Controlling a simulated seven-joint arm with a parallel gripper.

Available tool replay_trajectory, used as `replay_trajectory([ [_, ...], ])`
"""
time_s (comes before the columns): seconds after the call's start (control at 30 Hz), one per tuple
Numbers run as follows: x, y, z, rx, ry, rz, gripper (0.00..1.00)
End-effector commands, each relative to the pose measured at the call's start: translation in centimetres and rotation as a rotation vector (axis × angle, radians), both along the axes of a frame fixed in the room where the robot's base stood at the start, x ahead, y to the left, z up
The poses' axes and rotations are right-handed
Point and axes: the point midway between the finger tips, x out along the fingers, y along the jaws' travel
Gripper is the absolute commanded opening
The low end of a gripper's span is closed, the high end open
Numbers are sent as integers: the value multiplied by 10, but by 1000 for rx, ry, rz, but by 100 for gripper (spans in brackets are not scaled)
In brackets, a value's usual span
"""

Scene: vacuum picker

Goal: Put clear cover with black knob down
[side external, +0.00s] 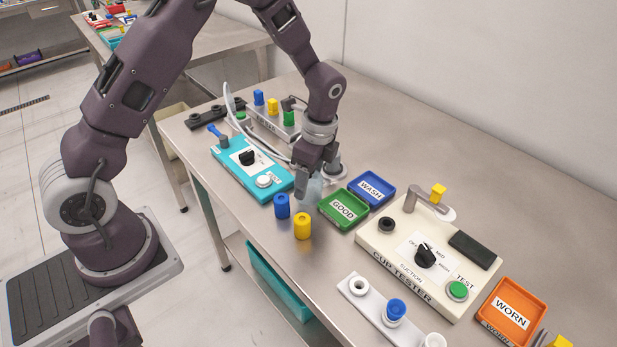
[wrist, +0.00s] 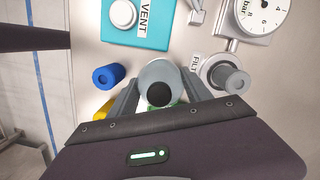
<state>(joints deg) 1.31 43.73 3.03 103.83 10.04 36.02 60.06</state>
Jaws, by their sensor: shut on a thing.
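The clear cover (wrist: 160,70) is a pale, see-through dome with a round black knob (wrist: 159,94), seen from above in the wrist view. My gripper (wrist: 160,98) is shut on it, with one finger on each side. In the side external view the pale cover (side external: 309,192) hangs below my gripper (side external: 312,172), between the teal vent box and the green tray. The knob is hidden there by the fingers. I cannot tell whether the cover's lower rim touches the table.
The teal vent box (side external: 240,168), blue cup (side external: 282,206), yellow cup (side external: 302,226) and green GOOD tray (side external: 327,217) stand close around the cover. A filter housing (wrist: 222,74) and gauge (wrist: 263,12) are close by. The cream cup tester (side external: 385,245) is further right.

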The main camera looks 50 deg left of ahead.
Motion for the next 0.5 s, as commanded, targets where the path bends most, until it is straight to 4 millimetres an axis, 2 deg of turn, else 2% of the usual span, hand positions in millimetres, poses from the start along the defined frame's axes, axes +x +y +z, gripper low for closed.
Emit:
replay_trajectory([
  [0.03,0,0,-2,0,0,0,16],
  [0.07,0,0,-2,0,0,0,59],
  [0.17,0,0,-2,0,0,0,79],
  [0.5,0,0,2,0,-1,0,79],
])
